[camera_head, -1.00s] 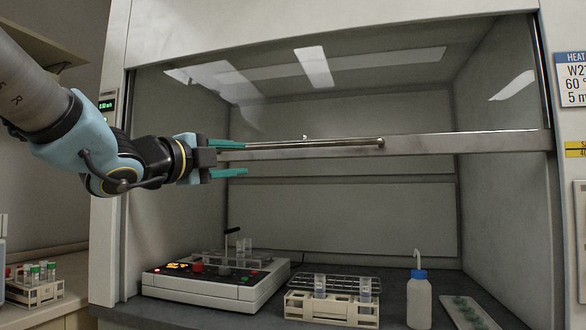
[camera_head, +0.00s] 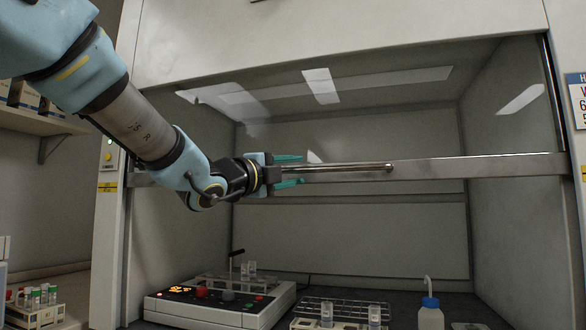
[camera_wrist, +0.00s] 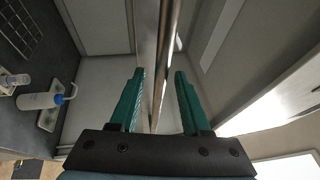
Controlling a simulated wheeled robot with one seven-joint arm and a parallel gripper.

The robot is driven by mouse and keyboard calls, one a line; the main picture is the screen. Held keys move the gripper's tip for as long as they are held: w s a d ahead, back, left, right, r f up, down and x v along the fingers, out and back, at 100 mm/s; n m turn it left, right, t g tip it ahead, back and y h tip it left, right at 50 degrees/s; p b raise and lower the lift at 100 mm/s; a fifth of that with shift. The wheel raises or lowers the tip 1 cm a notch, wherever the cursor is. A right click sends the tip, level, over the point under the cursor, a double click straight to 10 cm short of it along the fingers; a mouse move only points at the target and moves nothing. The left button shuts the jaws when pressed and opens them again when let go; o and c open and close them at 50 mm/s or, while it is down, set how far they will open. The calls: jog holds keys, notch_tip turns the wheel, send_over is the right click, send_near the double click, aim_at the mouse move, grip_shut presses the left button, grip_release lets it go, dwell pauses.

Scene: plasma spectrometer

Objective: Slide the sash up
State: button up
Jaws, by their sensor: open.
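The fume hood's sash has a grey metal bottom rail (camera_head: 480,168) that crosses the head view partway up the opening. A round metal handle bar (camera_head: 345,167) runs along the front of the rail. My gripper (camera_head: 300,171) is open at the left part of the bar, with one teal finger above it and one below. In the wrist view, the handle bar (camera_wrist: 166,50) runs between the two spread fingers (camera_wrist: 157,95), with no clear contact on either. The bar's left end is hidden by my gripper.
Under the sash stand a white device with buttons (camera_head: 215,305), a wire tube rack (camera_head: 345,308) and a wash bottle (camera_head: 431,317). A tube rack (camera_head: 33,312) stands outside at left. The hood's left post (camera_head: 108,220) is near my arm.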

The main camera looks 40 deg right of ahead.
grip_shut()
dwell(0.4)
dwell(1.1)
